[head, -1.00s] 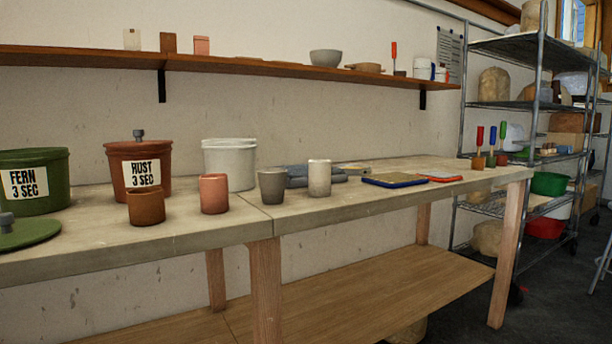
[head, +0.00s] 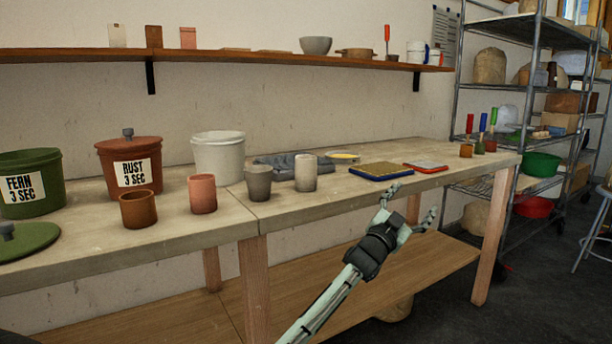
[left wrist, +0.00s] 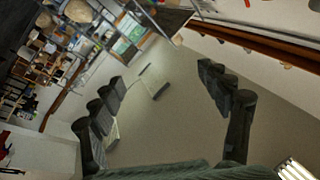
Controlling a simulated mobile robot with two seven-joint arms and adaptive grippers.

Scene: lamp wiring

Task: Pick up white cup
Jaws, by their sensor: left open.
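The white cup (head: 306,173) stands upright near the front edge of the table (head: 345,200), just right of a grey cup (head: 258,183). My left gripper (head: 411,200) is open and empty, in front of the table and to the right of the white cup, clear of it. In the left wrist view the open fingers (left wrist: 165,115) frame bare wall and ceiling, and no cup shows there. My right gripper is not seen.
A pink cup (head: 202,194) and a brown cup (head: 138,209) stand left of the grey one. A white bucket (head: 218,158) and a grey cloth (head: 278,166) lie behind. A blue-edged tray (head: 381,171) sits to the right. A lower shelf (head: 400,276) runs beneath.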

